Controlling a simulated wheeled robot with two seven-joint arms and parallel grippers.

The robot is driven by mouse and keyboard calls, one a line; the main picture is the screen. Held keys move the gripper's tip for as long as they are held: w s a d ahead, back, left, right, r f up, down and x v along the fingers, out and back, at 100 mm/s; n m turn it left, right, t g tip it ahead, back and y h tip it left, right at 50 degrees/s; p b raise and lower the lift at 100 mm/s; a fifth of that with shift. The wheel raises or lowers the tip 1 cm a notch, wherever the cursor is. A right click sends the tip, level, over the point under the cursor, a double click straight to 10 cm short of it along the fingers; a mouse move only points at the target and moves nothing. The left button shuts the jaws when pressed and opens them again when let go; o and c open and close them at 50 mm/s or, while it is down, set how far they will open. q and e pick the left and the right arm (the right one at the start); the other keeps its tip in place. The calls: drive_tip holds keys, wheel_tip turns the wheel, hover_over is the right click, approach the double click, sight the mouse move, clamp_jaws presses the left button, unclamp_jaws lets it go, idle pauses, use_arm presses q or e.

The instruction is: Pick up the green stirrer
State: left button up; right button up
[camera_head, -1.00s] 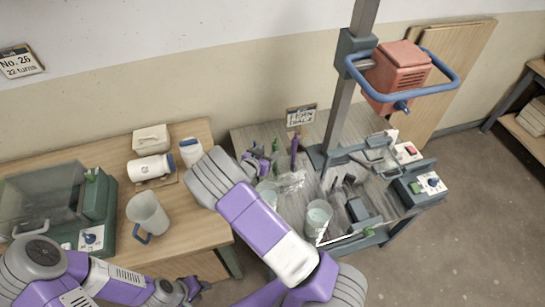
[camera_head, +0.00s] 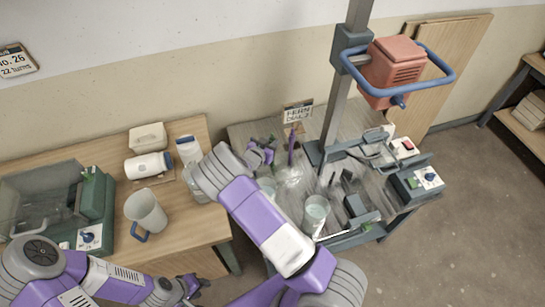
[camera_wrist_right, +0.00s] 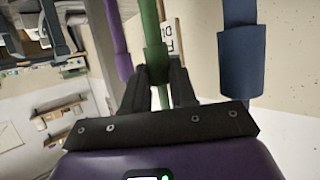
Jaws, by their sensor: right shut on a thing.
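The green stirrer (camera_wrist_right: 150,25) stands between the two dark fingers of my right gripper (camera_wrist_right: 158,68) in the right wrist view. The fingers are closed on its thicker lower part. In the head view my right gripper (camera_head: 262,153) is at the left rear of the grey workbench, and the green stirrer is hard to make out there. A purple stirrer (camera_head: 292,147) stands just right of the gripper; it also shows in the wrist view (camera_wrist_right: 115,40). A blue stirrer (camera_wrist_right: 238,60) is to the right there. My left gripper (camera_head: 188,287) is low at the front; its jaws are unclear.
A label card (camera_head: 297,113) stands behind the stirrers. A glaze bucket (camera_head: 315,212) stands at the front of the bench. The mixer post (camera_head: 335,105) with its red head (camera_head: 393,68) rises to the right. A clear jug (camera_head: 146,212) stands on the wooden table.

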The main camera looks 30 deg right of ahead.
clamp_jaws()
wheel_tip(320, 180, up, 19)
drive_tip(key=p, duration=1)
idle(0.4)
